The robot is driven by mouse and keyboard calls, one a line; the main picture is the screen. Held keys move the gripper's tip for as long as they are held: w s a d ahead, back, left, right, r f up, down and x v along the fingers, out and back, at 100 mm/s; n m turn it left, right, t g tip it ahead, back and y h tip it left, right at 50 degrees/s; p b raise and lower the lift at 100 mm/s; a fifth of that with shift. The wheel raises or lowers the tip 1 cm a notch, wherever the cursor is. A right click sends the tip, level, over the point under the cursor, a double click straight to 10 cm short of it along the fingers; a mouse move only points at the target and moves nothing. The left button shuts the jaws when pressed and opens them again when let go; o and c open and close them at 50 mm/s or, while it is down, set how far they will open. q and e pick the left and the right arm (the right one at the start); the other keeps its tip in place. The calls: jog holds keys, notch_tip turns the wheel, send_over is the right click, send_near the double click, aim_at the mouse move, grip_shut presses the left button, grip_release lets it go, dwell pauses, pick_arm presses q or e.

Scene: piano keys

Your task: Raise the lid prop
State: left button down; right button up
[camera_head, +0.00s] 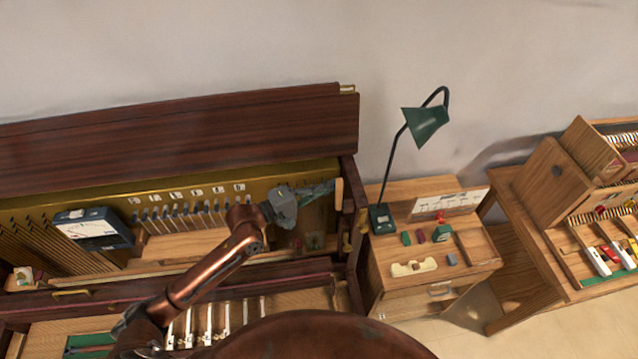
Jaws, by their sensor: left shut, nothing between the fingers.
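The piano's dark red-brown lid (180,138) stands raised at the back of the open case. A short pale wooden piece (339,194), perhaps the lid prop, stands near upright at the case's right end. My left gripper (328,188) is shut and empty inside the case, its fingertips pointing right, close to this pale piece. I cannot tell whether they touch. My copper-coloured left arm crosses over the front of the case and hides part of the interior. My right gripper is out of view.
A meter (92,228) sits inside the case at left, beside a row of labelled hammers (180,215). A small cabinet (430,275) at right holds a green lamp (425,122) and small parts. A wooden bench (560,270) with key parts stands far right.

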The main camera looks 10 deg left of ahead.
pick_arm(q)
jog(key=shift+s+d+r+m+t+h+b, duration=0.15)
jog(key=shift+s+m+b, duration=0.1)
jog(key=shift+s+m, duration=0.25)
jog(key=shift+s+d+f+m+t+h+b, duration=0.15)
jog(key=shift+s+m+b, duration=0.15)
jog(key=shift+m, duration=0.4)
jog(key=shift+r, duration=0.15)
jog(key=v, duration=1.2)
jog(key=shift+a, duration=0.15)
